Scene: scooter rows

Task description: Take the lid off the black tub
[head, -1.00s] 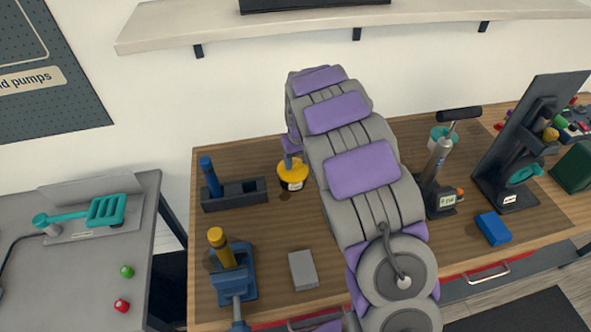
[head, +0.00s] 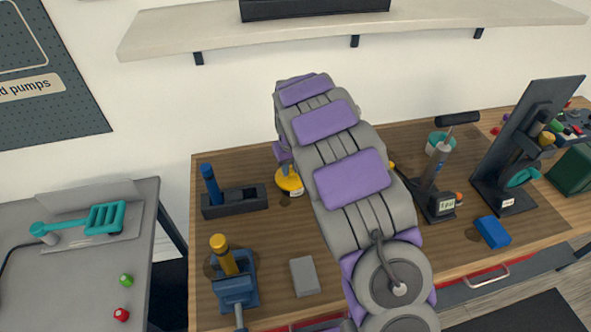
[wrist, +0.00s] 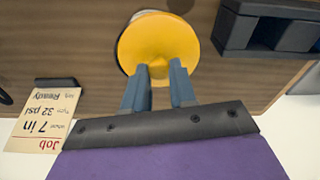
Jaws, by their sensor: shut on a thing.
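A round yellow lid (head: 288,183) shows at the back of the wooden bench, just left of my arm. In the wrist view the yellow lid (wrist: 157,40) fills the top centre. My gripper (wrist: 160,75) is shut on the lid, its two blue-grey fingers reaching the lid's near side. A small pale label (head: 297,193) shows just below the lid in the head view. The tub's black body is mostly hidden under the lid and behind my arm. I cannot tell whether the lid is clear of the tub.
A dark slotted block (head: 235,198) with a blue handle stands left of the lid. A blue vise (head: 236,288) and a grey block (head: 305,277) are nearer the front. A pump (head: 436,190) stands right of my arm. A job card (wrist: 45,118) shows in the wrist view.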

